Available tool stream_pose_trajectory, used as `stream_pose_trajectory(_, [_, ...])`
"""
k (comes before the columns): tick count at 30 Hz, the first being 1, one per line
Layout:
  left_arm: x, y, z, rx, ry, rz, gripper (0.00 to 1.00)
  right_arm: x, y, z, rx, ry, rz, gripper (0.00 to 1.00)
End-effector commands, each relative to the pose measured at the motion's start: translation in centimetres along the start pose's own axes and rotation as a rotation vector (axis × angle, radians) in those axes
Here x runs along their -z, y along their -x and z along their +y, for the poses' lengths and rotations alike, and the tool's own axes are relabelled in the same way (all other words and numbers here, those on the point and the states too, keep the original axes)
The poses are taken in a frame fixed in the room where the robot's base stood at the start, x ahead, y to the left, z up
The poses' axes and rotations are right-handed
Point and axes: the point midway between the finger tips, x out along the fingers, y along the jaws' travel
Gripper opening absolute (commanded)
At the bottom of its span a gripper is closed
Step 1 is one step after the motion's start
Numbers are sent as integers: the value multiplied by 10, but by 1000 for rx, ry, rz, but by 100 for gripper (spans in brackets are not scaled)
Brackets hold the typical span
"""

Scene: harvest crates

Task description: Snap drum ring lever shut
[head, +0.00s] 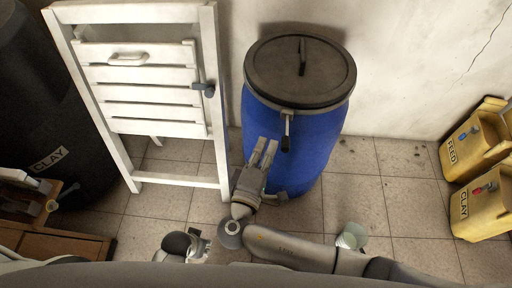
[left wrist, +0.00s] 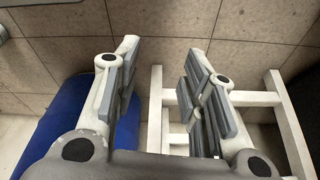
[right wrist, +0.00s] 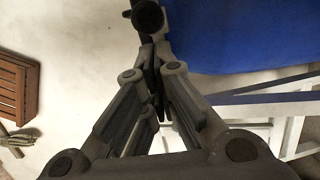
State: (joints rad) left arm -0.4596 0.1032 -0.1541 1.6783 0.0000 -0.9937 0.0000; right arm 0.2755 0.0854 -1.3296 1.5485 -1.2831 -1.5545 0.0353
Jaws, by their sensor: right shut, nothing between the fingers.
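The blue drum (head: 312,145) stands upright by the wall, with a dark lid and ring (head: 301,72) on top. The ring lever (head: 287,122), a metal shaft with a black knob, hangs down the drum's front. My right gripper (head: 267,146) is shut and empty, just left of and below the knob in the head view. In the right wrist view the dark knob (right wrist: 148,16) shows just beyond the closed fingertips (right wrist: 155,55); I cannot tell if they touch. My left gripper (head: 199,243) is low, near my body. Its fingers are apart and empty in the left wrist view (left wrist: 165,75).
A white slatted wooden stand (head: 140,85) is left of the drum. A dark drum labelled CLAY (head: 45,110) is at far left. Yellow containers (head: 478,205) stand at right. A pale cup (head: 352,236) is beside my right arm. Tiled floor right of the drum is clear.

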Motion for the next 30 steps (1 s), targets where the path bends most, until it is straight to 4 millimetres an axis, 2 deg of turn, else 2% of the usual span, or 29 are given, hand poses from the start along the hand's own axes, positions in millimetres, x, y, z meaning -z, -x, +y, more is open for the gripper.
stream_pose_trajectory(19, [-1,-1,0,0,-1,4,39,-8,0,0,0,2,31,0])
stream_pose_trajectory(25, [-14,-13,0,0,-2,-16,39,-11,0,0,0,2,62,0])
stream_pose_trajectory(30, [-15,-16,0,-1,-3,-10,39,-14,1,0,1,1,88,0])
